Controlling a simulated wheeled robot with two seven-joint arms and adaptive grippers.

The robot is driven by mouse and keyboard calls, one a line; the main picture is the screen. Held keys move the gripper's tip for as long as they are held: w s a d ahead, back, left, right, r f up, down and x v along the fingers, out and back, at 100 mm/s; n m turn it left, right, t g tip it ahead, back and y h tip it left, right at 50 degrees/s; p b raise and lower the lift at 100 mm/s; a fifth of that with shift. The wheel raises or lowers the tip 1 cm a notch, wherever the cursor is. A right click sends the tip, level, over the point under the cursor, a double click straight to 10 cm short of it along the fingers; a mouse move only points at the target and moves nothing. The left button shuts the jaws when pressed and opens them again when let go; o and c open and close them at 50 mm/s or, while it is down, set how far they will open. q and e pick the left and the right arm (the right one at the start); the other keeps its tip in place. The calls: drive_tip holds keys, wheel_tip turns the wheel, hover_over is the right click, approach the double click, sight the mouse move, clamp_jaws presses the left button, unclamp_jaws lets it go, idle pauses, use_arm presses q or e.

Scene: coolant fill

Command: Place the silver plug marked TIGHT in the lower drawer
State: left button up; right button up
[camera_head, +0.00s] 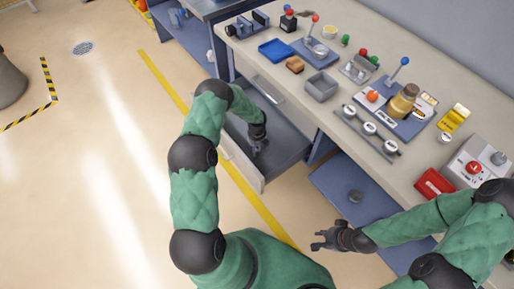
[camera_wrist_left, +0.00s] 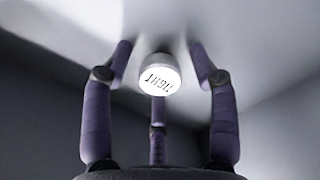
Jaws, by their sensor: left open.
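The silver plug (camera_wrist_left: 160,76) shows its bright round face marked TIGHT in the left wrist view. It is on the grey floor of the open drawer, between the spread fingers of my left gripper (camera_wrist_left: 161,68), with gaps at the sides. In the head view my left gripper (camera_head: 259,148) is down inside the open lower drawer (camera_head: 283,137), and the plug cannot be made out there. My right gripper (camera_head: 318,240) is open and empty, to the right of the drawer and in front of the bench.
Open floor lies left of the yellow line.

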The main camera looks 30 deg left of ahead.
sight(257, 148)
use_arm(q)
drive_tip(key=shift+r, duration=0.1)
drive_tip(key=shift+r+p, duration=0.3)
wheel_tip(257, 148, up, 12)
drive_tip(key=p, duration=0.4)
drive_tip(key=shift+f, duration=0.25)
